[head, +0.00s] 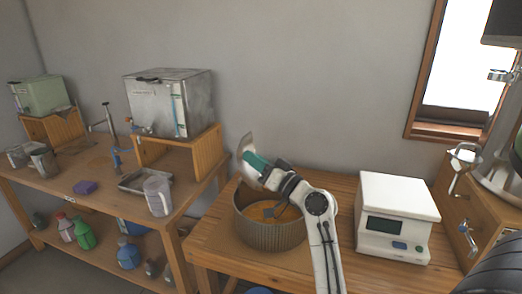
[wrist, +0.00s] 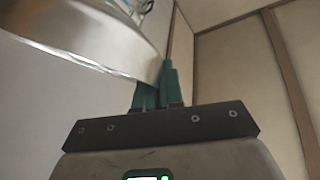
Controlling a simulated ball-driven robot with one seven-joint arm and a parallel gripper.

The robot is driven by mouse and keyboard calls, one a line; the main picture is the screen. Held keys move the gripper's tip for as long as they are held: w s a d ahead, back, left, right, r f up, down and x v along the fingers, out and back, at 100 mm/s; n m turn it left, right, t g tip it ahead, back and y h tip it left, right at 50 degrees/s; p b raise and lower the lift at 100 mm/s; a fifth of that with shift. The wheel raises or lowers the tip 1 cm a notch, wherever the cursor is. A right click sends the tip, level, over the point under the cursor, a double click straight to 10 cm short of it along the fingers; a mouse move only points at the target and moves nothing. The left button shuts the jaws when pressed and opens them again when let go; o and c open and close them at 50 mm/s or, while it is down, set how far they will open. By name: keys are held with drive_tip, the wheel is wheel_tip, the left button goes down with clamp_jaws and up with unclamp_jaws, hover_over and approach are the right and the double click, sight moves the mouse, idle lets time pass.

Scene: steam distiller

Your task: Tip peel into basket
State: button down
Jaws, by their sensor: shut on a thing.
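A round ribbed brown basket (head: 270,238) stands on the right-hand wooden table in the head view, with orange material, perhaps peel, inside. My gripper (head: 254,160) is above the basket's back left rim, its teal fingers shut on a pale metal dish (head: 246,144). The dish is steeply tilted, nearly on edge. In the wrist view my gripper (wrist: 155,85) has its teal fingers at the edge of the shiny dish (wrist: 85,40). The inside of the dish is mostly hidden, so I cannot tell whether any peel is in it. My arm covers part of the basket.
A white scale-like device (head: 394,215) stands right of the basket. A wooden box with metal fittings (head: 470,205) is at the far right.

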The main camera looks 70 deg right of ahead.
drive_tip(key=p, duration=0.1)
drive_tip(key=w+n+p, duration=0.1)
drive_tip(key=shift+w+a+r+g+y+p, duration=0.3)
drive_tip(key=shift+a+r+g+p, duration=0.05)
drive_tip(key=shift+a+r+g, duration=0.05)
drive_tip(key=w+a+f+n+g+y+p, duration=0.1)
drive_tip(key=w+a+f+n+g+p, duration=0.2)
drive_tip(key=p, duration=0.6)
drive_tip(key=shift+w+a+f+n+g+p, duration=0.4)
drive_tip(key=shift+w+f+n+g, duration=0.2)
drive_tip(key=shift+w+n+g, duration=1.05)
drive_tip(key=shift+w+d+m, duration=0.1)
drive_tip(key=shift+w+m, duration=0.15)
drive_tip(key=shift+w, duration=0.05)
